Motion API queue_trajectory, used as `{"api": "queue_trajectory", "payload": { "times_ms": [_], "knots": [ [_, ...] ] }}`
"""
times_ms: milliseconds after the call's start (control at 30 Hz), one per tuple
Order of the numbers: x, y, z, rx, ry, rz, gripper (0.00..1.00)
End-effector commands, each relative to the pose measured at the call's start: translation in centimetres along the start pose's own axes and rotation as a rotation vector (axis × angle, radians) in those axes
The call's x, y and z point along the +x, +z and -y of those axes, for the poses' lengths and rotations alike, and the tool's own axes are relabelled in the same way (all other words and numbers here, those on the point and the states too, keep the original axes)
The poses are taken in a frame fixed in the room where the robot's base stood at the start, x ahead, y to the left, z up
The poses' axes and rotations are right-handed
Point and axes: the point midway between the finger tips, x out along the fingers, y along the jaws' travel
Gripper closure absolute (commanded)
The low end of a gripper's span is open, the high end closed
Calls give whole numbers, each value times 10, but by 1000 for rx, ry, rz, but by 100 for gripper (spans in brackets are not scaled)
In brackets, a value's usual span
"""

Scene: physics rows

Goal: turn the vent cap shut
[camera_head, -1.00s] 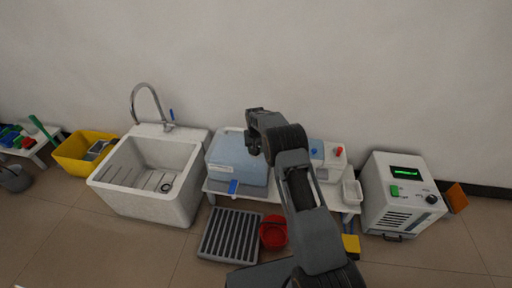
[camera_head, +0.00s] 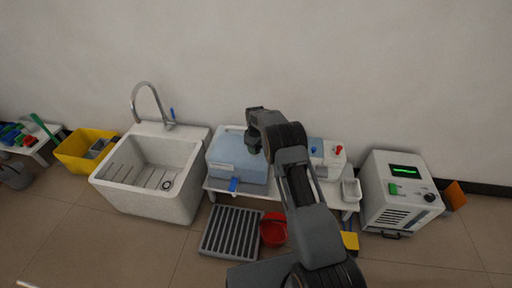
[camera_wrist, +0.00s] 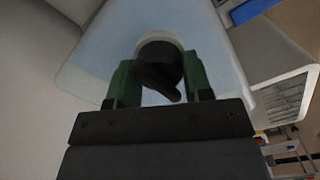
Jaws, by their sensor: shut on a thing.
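The vent cap (camera_wrist: 158,52) is a dark round knob with a dark bar across it, on top of a pale blue box (camera_wrist: 95,65). In the wrist view my gripper (camera_wrist: 158,82) has its green fingers on either side of the cap and is shut on it. In the head view the pale blue box (camera_head: 230,160) stands on a low white table, and my gripper (camera_head: 254,150) reaches down onto its top. There the cap is hidden behind my gripper and arm.
A white sink (camera_head: 140,190) stands to the left and a white machine with a green display (camera_head: 385,205) to the right. A red bucket (camera_head: 273,230) and a grey slatted grate (camera_head: 230,233) are on the floor in front. The wall is close behind.

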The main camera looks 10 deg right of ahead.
Motion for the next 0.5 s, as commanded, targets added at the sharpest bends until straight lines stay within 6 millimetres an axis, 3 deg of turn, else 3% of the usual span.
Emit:
{"api": "queue_trajectory", "payload": {
  "times_ms": [500],
  "knots": [
    [0,0,1,-65,-2,1,78]
  ]
}}
